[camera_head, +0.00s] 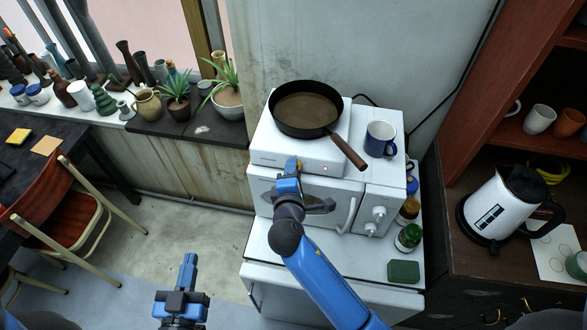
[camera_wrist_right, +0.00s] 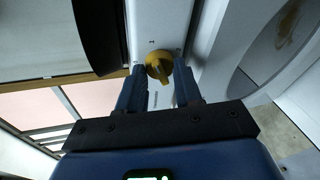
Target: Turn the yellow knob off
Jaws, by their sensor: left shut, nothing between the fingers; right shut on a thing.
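The yellow knob (camera_wrist_right: 159,65) is on the white front panel of the hot plate (camera_head: 268,154). In the right wrist view it sits between the two fingertips of my right gripper (camera_wrist_right: 158,84), which is shut on it. A mark "1" shows on the panel beside the knob. In the head view my right gripper (camera_head: 292,168) is at the panel's front left, and its fingers mostly hide the knob. My left gripper (camera_head: 188,264) is shut and empty, low over the floor and away from the hot plate.
A black pan (camera_head: 306,110) sits on the hot plate, its handle (camera_head: 348,151) jutting over the front right. A blue mug (camera_head: 380,139) stands on the white microwave (camera_head: 353,196). Jars (camera_head: 409,237) and a green block (camera_head: 403,271) are at right. A kettle (camera_head: 501,204) stands farther right.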

